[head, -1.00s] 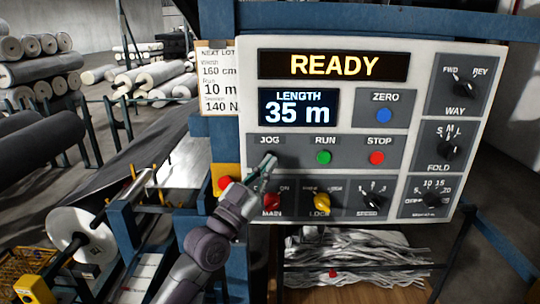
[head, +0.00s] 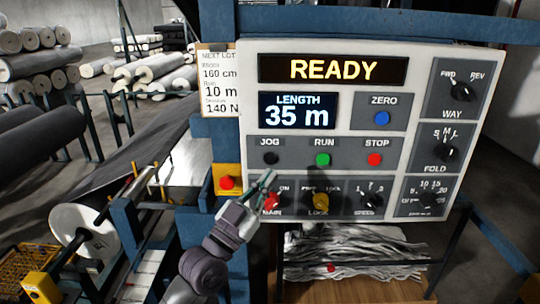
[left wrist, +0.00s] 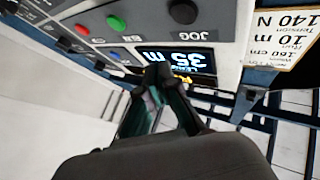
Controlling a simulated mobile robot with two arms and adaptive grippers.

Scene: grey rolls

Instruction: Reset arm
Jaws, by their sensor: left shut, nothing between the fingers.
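My left gripper (head: 266,182) is shut and empty in the head view. Its tips are in front of the lower left of the control panel (head: 415,60), beside the red MAIN switch (head: 271,203) and below the black JOG button (head: 270,158); I cannot tell whether they touch the panel. In the left wrist view the closed fingers (left wrist: 157,76) point toward the panel, with the JOG button (left wrist: 183,11) beyond them. The display reads READY (head: 333,67) and the length display (head: 297,109) reads 35 m. My right gripper is not in view.
A lot card (head: 219,80) hangs left of the panel. A red button on a yellow box (head: 227,182) sits close to my left gripper. Blue frame posts and a roll (head: 84,236) stand at left. Grey strips (head: 350,255) lie below the panel.

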